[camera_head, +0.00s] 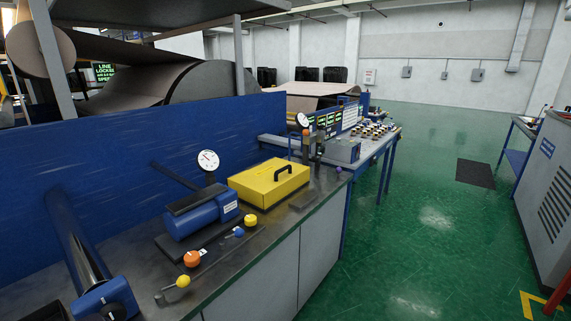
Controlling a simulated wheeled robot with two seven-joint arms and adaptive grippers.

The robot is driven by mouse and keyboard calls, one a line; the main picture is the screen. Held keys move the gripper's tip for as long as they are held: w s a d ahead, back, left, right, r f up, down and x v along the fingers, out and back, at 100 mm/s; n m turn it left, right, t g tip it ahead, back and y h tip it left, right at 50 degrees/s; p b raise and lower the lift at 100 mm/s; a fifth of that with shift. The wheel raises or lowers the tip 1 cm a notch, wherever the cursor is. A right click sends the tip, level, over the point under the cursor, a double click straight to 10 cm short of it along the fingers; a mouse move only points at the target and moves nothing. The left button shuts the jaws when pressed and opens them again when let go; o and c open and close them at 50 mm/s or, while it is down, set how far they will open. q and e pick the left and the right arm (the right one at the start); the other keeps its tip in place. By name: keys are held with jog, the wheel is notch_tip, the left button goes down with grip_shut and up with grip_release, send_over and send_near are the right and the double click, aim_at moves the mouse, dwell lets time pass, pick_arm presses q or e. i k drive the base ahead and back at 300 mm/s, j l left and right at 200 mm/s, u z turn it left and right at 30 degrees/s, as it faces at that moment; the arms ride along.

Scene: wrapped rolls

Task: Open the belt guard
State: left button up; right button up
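A yellow box-shaped cover (268,186) with a black handle (284,172) on its lid sits on the dark bench top (228,252), near the middle of the view. It looks like the belt guard, and its lid appears shut. Whatever is under it is hidden. Neither of my grippers shows in this view, so nothing is seen touching the cover.
A blue motor (202,213) and a round gauge (208,160) stand left of the cover. Orange (191,259), blue and yellow knobs line the bench front. A blue wall (130,145) rises behind. Green floor (425,215) is open to the right.

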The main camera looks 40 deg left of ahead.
aim_at(271, 175)
jog(key=i+l+u, duration=0.1)
jog(key=i+u, duration=0.15)
jog(key=i, duration=0.2)
jog(key=i+l+u, duration=0.2)
jog(key=i, duration=0.25)
jog(key=i+l+u, duration=0.25)
jog(key=i, duration=0.2)
